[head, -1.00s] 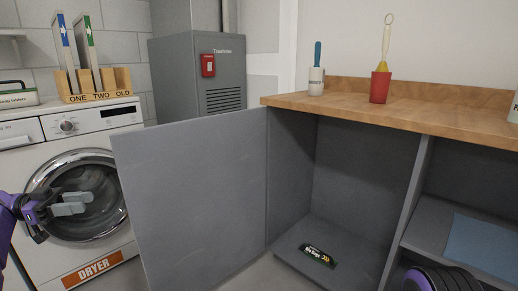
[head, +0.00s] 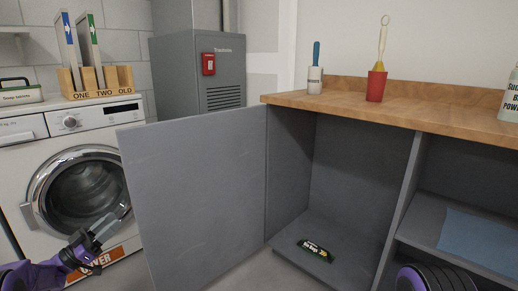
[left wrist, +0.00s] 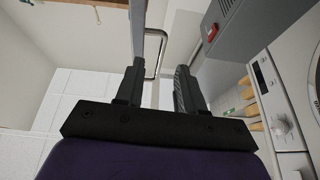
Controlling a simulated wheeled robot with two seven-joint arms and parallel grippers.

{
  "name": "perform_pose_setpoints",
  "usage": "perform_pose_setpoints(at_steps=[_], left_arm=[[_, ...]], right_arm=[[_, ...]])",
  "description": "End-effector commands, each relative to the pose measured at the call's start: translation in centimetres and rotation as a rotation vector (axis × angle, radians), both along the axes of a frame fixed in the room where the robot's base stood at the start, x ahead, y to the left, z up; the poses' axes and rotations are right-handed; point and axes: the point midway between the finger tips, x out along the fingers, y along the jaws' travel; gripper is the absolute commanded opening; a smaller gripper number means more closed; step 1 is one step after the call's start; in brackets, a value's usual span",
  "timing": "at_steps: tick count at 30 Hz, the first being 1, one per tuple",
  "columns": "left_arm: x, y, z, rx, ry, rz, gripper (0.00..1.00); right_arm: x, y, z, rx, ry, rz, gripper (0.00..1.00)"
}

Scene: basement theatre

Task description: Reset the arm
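My left gripper (head: 122,214) is low at the left of the head view, in front of the dryer, with its fingers pointing up and to the right. In the left wrist view its two fingers (left wrist: 157,88) stand apart with nothing held between them. My right gripper is not in view; only a purple and black part of my right arm shows at the bottom right of the head view.
A grey cabinet door (head: 200,195) stands open close to the right of my left gripper. The dryer (head: 75,190) is behind the gripper. A wooden worktop (head: 430,112) holds a red cup (head: 376,86).

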Motion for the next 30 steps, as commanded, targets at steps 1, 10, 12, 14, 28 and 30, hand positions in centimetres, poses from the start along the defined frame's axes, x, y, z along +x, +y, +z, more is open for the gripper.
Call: perform_pose_setpoints(at_steps=[1,10,12,14,28,30], left_arm=[[0.5,-1.0,-2.9,-0.067,0.064,0.099,0.38],[-9.2,-7.4,-25.2,-0.255,0.801,0.693,0.38],[-14.2,-9.2,-28.9,-0.239,0.982,0.785,0.38],[-18.7,-10.6,-31.2,-0.214,1.126,0.852,0.38],[-44.8,-15.6,-32.2,0.101,1.739,1.098,0.38],[-44.5,-15.8,-29.8,0.130,1.728,1.073,0.38]], right_arm=[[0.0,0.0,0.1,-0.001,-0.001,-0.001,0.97],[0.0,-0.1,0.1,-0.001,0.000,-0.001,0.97],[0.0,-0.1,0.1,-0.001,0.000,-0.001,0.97],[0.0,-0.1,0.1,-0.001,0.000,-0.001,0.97],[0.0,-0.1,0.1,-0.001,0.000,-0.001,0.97],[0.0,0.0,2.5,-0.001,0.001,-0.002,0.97]])
